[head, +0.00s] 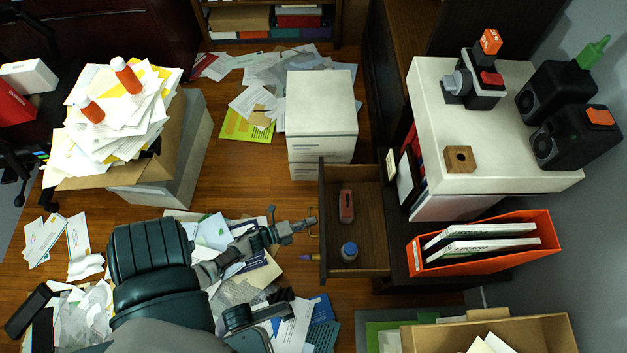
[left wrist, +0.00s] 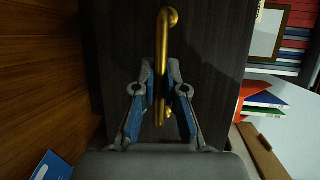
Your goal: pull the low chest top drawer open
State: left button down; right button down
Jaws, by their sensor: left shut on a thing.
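The low chest's top drawer (head: 366,222) stands pulled out to the left in the head view, with its inside showing. A red-brown item (head: 346,206) and a small jar with a blue lid (head: 349,251) are in it. My left gripper (head: 311,225) is at the drawer's front. In the left wrist view the gripper (left wrist: 160,82) has its fingers on both sides of the brass handle (left wrist: 162,50), shut on it. The dark drawer front (left wrist: 112,60) fills the middle behind the handle.
Loose papers (head: 215,232) lie on the floor around my left arm. An orange file box (head: 485,245) is to the drawer's right. A cardboard box (head: 540,335) is at bottom right.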

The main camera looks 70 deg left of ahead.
pick_arm(q)
jog(key=shift+s+f, duration=0.15)
jog(key=shift+f, duration=0.05)
jog(key=c, duration=1.2)
grip_release()
jog(key=shift+r, duration=0.1)
jog(key=s, duration=0.4)
jog(key=s+r, duration=0.1)
jog(key=s, duration=0.2)
jog(key=s+r, duration=0.1)
jog(key=s, duration=0.3)
jog(key=shift+s, duration=0.3)
